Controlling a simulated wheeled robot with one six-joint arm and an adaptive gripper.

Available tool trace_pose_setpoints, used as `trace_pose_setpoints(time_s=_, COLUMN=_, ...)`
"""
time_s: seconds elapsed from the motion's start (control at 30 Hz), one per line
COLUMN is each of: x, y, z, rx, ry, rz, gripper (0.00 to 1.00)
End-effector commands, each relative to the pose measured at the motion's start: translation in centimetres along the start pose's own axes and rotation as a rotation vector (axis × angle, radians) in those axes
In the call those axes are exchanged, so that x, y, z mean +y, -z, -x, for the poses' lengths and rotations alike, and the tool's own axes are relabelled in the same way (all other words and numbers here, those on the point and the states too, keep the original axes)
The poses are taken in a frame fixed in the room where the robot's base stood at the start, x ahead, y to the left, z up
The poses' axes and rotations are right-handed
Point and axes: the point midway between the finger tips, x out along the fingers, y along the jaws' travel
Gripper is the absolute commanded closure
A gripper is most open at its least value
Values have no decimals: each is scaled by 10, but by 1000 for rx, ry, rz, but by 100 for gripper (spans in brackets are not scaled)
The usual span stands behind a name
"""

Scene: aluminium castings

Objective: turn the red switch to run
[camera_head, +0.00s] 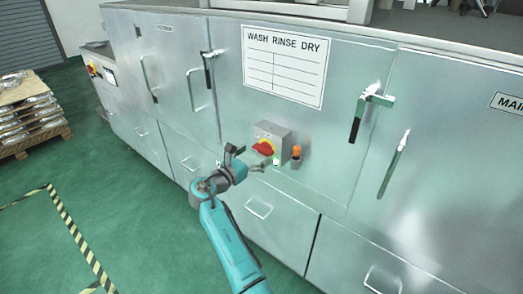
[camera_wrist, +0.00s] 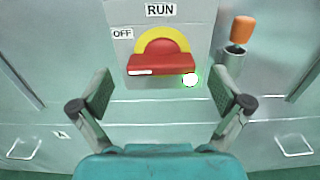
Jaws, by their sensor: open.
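The red switch (camera_head: 263,149) is on a grey box on the front of the steel machine. In the wrist view the red switch (camera_wrist: 162,62) has a yellow disc behind it, and its bar lies about level. A white mark is on the bar's left end. The OFF label (camera_wrist: 122,34) is at the upper left and the RUN label (camera_wrist: 160,10) is straight above. My gripper (camera_head: 246,160) is in front of the box. In the wrist view my gripper (camera_wrist: 162,88) is open and empty, its fingers either side of and below the bar, apart from it.
A bright white-green light (camera_wrist: 190,79) shows by the bar's right end. An orange-topped piece (camera_wrist: 243,30) in a grey holder is to the right of the box. Door handles (camera_head: 366,110) stick out from the machine. A pallet of castings (camera_head: 30,118) stands far left; the green floor between is clear.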

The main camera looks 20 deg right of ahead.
Motion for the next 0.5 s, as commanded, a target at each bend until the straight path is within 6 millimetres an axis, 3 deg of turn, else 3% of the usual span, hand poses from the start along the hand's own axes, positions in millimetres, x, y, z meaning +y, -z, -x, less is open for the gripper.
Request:
trace_pose_setpoints(time_s=0.2, x=0, y=0, z=-27, rx=0, ry=0, rz=-1, gripper=0)
trace_pose_setpoints(time_s=0.5, x=0, y=1, z=-35, rx=1, ry=-2, rz=-1, gripper=0)
